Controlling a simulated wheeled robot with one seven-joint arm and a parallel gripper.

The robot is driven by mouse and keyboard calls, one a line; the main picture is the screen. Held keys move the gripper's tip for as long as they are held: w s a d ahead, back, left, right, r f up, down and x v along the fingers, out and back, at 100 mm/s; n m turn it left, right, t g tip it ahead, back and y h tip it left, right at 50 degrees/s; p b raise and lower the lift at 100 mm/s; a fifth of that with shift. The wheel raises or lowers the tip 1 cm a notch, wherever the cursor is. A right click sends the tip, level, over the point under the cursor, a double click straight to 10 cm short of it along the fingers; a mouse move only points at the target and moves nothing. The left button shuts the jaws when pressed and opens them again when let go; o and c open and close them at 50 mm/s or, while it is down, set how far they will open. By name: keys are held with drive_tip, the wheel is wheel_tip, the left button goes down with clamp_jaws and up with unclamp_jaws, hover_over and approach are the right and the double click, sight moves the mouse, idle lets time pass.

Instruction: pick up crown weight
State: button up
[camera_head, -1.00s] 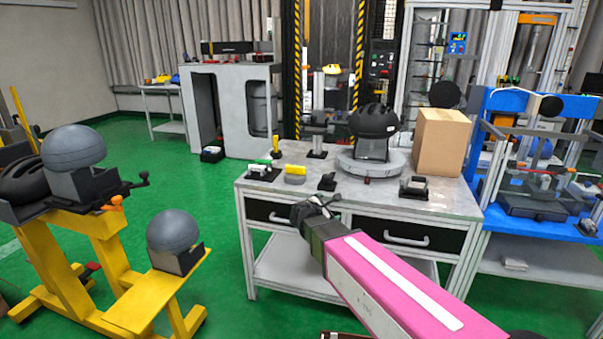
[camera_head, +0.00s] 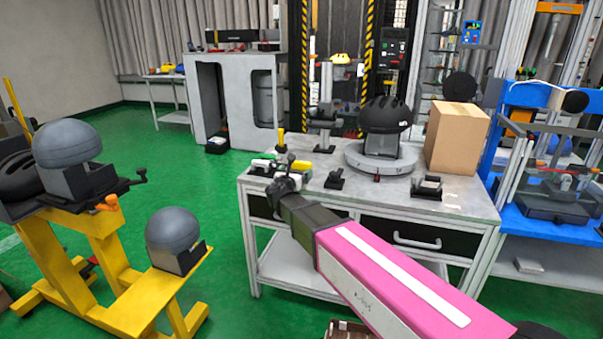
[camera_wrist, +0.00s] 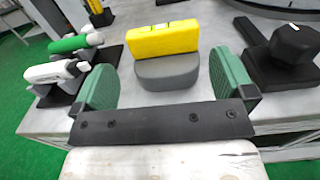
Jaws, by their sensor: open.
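No label marks the crown weight. The likeliest match is a yellow block (camera_wrist: 162,40) on a rounded grey base (camera_wrist: 167,73), standing on the bench top. In the wrist view it is centred ahead, between the lines of my two green finger pads. My gripper (camera_wrist: 165,84) is open and empty, with nothing touching the pads. In the head view my gripper (camera_head: 284,186) is over the bench's front left edge, and the yellow block (camera_head: 299,165) is just behind it, with its base partly hidden.
A green-and-white tool on a black stand (camera_wrist: 70,67) is left of the block. A black knob-topped part (camera_wrist: 290,55) is on the right. Behind are a black helmet on a round plate (camera_head: 385,115) and a cardboard box (camera_head: 456,138). The bench front (camera_head: 400,240) has drawers.

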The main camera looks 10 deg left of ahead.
sight(300, 165)
drive_tip(key=shift+w+d+r, duration=0.1)
drive_tip(key=shift+w+d, duration=0.1)
drive_tip(key=shift+w, duration=1.3)
drive_tip(key=shift+w+d, duration=0.15)
drive_tip(key=shift+w, duration=1.3)
drive_tip(key=c, duration=1.3)
